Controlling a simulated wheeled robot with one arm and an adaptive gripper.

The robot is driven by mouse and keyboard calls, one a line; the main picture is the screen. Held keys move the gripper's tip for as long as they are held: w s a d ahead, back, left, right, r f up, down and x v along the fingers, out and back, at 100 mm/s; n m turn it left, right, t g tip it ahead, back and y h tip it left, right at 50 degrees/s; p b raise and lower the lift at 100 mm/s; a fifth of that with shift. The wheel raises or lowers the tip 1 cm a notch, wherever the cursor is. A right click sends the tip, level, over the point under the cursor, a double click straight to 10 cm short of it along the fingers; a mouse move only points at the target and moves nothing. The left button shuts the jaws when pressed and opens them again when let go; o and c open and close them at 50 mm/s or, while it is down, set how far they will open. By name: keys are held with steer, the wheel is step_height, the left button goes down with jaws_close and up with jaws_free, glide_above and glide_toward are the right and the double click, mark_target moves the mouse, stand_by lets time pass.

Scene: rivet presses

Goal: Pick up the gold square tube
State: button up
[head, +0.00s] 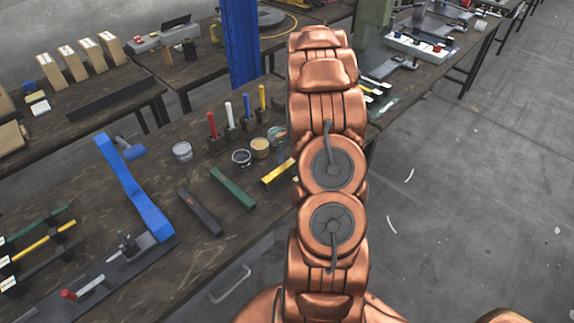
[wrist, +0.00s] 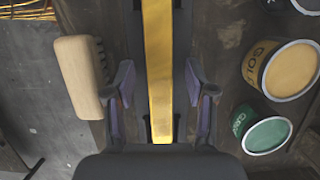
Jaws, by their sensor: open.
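The gold square tube (wrist: 158,70) runs lengthwise through the middle of the wrist view, over a dark strip. In the head view the gold tube (head: 275,175) lies on the dark workbench, its right end hidden behind my arm. My gripper (wrist: 159,84) is open in the wrist view, with one purple-grey finger on each side of the tube and a gap on both sides. In the head view my arm hides the gripper. I cannot tell how far above the bench the fingers are.
A green tube (head: 232,188) and a dark brown tube (head: 199,211) lie left of the gold one.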

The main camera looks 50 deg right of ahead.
jaws_close()
stand_by(0.3)
steer(key=shift+r, duration=0.1)
